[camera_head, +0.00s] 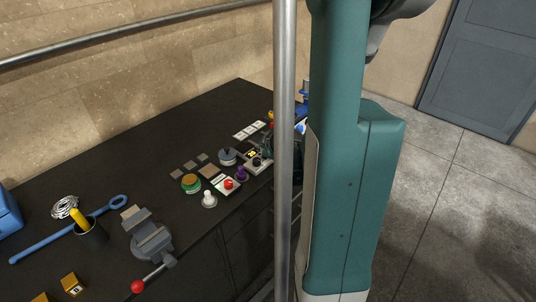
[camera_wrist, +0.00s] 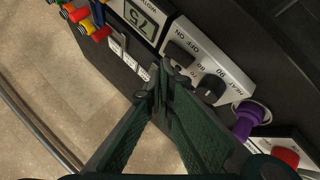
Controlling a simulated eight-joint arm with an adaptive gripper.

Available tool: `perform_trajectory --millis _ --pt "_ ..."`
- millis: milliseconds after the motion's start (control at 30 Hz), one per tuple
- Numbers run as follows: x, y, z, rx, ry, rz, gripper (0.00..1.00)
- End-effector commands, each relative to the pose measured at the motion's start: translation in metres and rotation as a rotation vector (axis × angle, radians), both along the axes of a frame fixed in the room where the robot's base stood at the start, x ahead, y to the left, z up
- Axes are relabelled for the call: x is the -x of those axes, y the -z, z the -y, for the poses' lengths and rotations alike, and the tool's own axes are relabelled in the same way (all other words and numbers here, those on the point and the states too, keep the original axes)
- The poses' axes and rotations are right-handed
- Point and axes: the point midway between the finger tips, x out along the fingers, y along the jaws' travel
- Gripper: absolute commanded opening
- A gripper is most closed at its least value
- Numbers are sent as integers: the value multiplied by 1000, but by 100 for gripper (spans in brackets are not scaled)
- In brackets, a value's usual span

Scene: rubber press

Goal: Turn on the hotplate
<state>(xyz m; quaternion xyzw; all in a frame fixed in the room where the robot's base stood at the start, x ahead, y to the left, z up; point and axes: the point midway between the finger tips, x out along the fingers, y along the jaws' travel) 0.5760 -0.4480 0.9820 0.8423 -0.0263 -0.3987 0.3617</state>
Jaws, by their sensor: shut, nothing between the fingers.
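A black rocker switch (camera_wrist: 180,52) sits beside the ON and OFF lettering. I cannot tell which side of it is pressed. A black heat knob (camera_wrist: 211,89) sits further along the panel, by the numbers 70, 80 and 90. My gripper (camera_wrist: 163,78) is shut and empty, its dark green fingers meeting close to the switch; contact is unclear. In the head view the panel (camera_head: 257,164) is small, at the bench's right side, with my dark gripper (camera_head: 266,145) over it.
A purple knob-like piece (camera_wrist: 247,119) and a red button (camera_wrist: 286,157) stand beside the panel. Colored pegs (camera_wrist: 88,20) lie at the upper left. In the head view, a grey vise (camera_head: 150,238) and a white button (camera_head: 208,199) stand on the black bench (camera_head: 150,165).

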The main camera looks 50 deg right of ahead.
Motion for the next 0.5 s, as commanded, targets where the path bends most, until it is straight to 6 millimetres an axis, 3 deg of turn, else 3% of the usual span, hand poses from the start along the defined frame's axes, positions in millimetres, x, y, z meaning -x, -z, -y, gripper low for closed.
perform_trajectory --millis 500 --pt "0 9 1 0 0 0 0"
